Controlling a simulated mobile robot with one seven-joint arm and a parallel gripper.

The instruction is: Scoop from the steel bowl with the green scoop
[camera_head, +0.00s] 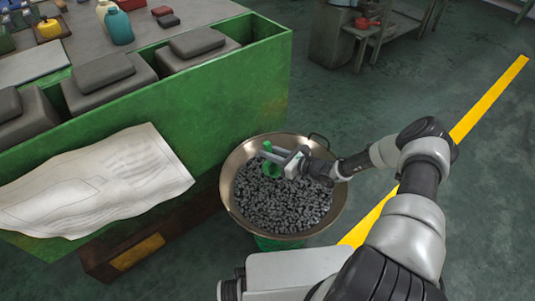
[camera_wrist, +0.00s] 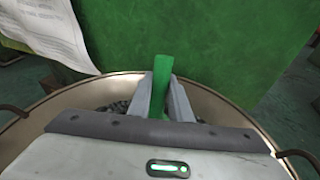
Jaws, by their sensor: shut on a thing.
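The steel bowl (camera_head: 233,205) is wide and round and holds many small dark grey pieces. Its rim also shows in the wrist view (camera_wrist: 32,119). The green scoop (camera_head: 271,168) is in the upper part of the bowl, its lower part at or close above the dark pieces; I cannot tell whether it touches them. My gripper (camera_head: 276,153) is over the bowl and shut on the scoop's green handle. In the wrist view the handle (camera_wrist: 160,86) stands upright between the two fingers (camera_wrist: 160,100). The scoop's lower end is hidden there by my gripper.
A green machine (camera_head: 230,95) with grey blocks on top stands close behind and left of the bowl. A paper sheet (camera_head: 95,185) hangs over its side. The bowl rests on a green support (camera_head: 278,243). A yellow line (camera_head: 490,97) crosses clear floor at right.

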